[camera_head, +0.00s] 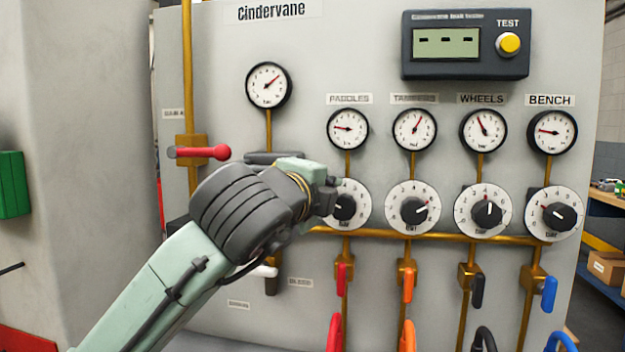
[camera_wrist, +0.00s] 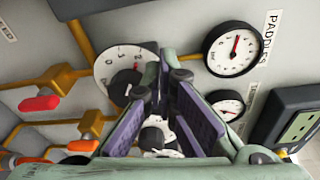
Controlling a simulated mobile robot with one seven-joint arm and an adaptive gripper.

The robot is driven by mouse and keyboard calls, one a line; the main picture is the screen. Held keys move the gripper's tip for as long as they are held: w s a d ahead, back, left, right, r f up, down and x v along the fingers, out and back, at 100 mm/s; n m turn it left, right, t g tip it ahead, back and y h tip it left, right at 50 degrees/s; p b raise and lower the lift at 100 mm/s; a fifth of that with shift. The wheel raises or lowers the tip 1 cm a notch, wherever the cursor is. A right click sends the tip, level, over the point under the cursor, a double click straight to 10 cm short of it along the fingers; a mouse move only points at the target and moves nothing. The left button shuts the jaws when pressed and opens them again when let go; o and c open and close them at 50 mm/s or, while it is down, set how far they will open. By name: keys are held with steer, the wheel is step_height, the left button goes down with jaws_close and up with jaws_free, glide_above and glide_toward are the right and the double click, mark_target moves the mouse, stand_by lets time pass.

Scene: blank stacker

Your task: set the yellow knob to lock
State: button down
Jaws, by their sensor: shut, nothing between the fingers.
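No yellow knob with a lock mark is visible. The only yellow control is the round TEST button (camera_head: 510,44) on the dark display box at the upper right. My gripper (camera_head: 328,196) is in front of the white dial under the PADDLES gauge and hides its left part. In the wrist view my gripper's purple-lined fingers (camera_wrist: 160,72) come together at the tips, with nothing held. They overlap the right edge of that numbered dial (camera_wrist: 112,66) and part of its dark knob. I cannot tell whether the tips touch it.
Dark knobs on white dials (camera_head: 407,196) run along the row, with gauges (camera_head: 414,130) above. A brass pipe (camera_head: 385,234) and red (camera_head: 341,279), orange, dark and blue levers are below. A red-handled valve (camera_head: 207,152) stands out near my arm. Space before the panel's right side is clear.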

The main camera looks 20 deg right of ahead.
steer(key=a, duration=0.1)
steer(key=w+a, duration=0.1)
steer(key=a+r, duration=0.1)
steer(key=shift+w+a+p, duration=0.15)
steer(key=shift+a+p, duration=0.25)
steer(key=shift+w+a+p, duration=0.2)
steer(key=shift+w+a, duration=0.5)
steer(key=shift+a, duration=0.3)
steer(key=shift+w+a+p, duration=0.2)
steer(key=shift+w+a, duration=0.45)
steer(key=shift+a, duration=0.35)
